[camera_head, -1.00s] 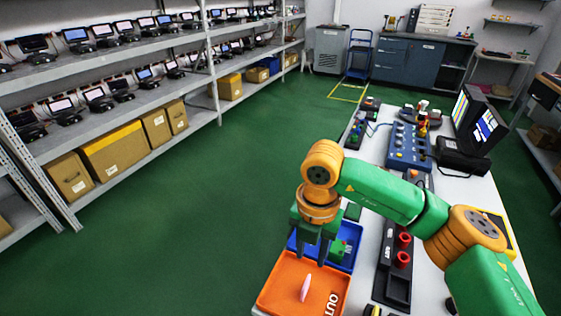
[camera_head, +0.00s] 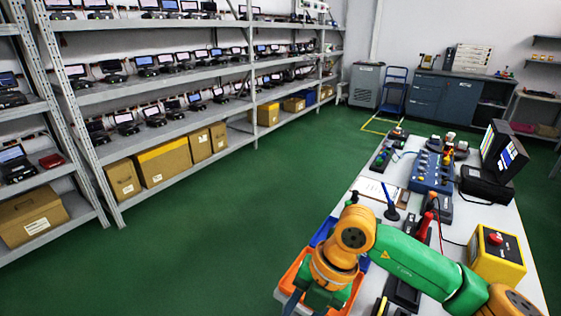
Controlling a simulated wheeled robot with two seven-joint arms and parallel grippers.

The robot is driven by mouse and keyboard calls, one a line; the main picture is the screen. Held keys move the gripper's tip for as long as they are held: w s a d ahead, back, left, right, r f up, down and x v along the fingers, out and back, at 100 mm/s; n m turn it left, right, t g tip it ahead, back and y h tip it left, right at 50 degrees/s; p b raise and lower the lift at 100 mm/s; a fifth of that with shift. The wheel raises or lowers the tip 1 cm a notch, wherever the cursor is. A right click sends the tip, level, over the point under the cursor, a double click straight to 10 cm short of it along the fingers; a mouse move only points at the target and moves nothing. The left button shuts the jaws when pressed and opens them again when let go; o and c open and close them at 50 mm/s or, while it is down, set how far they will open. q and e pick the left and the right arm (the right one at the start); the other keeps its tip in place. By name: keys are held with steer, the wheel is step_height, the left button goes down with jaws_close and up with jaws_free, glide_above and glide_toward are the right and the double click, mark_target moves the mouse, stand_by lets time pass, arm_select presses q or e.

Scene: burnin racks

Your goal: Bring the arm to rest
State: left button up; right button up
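My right arm, green with orange joints, comes in from the lower right over the table. Its gripper (camera_head: 318,297) is at the bottom edge of the picture, over or beside the orange tray (camera_head: 286,283). Its fingertips are cut off, so I cannot tell whether it is open or what lies under it. A blue tray (camera_head: 320,232) shows partly behind the orange joint. My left arm and gripper are not in view.
The white table (camera_head: 508,214) holds a blue control box (camera_head: 431,171), a monitor (camera_head: 502,150) and a yellow box with a red button (camera_head: 496,253). Shelving (camera_head: 222,137) with several devices and cartons stands at the left. Green floor between is clear.

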steer(key=s+a+r+n+g+y, duration=0.1)
steer(key=s+a+r+y, duration=0.3)
steer(key=a, duration=0.3)
steer(key=s+a+r+n+g+y, duration=0.1)
steer(key=s+a+r+g+y, duration=0.15)
steer(key=a+y, duration=0.35)
steer(key=w+r+m+t+y, duration=0.4)
steer(key=r+m+t+y, duration=0.4)
steer(key=r, duration=0.5)
steer(key=w+d+f+m+t+h, duration=0.4)
steer(key=w+d+m+t+h, duration=0.75)
steer(key=m+t, duration=0.55)
steer(key=s+d+f+m+g+h, duration=0.2)
steer(key=d+f+m+g+h, duration=0.35)
steer(key=d+f+h, duration=0.65)
steer(key=s+d+f+g+y, duration=0.25)
steer(key=s+f+g, duration=0.95)
steer(key=s+f, duration=0.85)
step_height(320, 180, down, 16)
steer(key=s+f, duration=0.1)
steer(key=s, duration=0.2)
steer(key=s+d+f+g, duration=0.2)
steer(key=s+f, duration=0.7)
steer(key=s, duration=0.2)
steer(key=shift+s+d+h, duration=0.15)
steer(key=shift+d+h, duration=0.15)
steer(key=shift+h, duration=0.1)
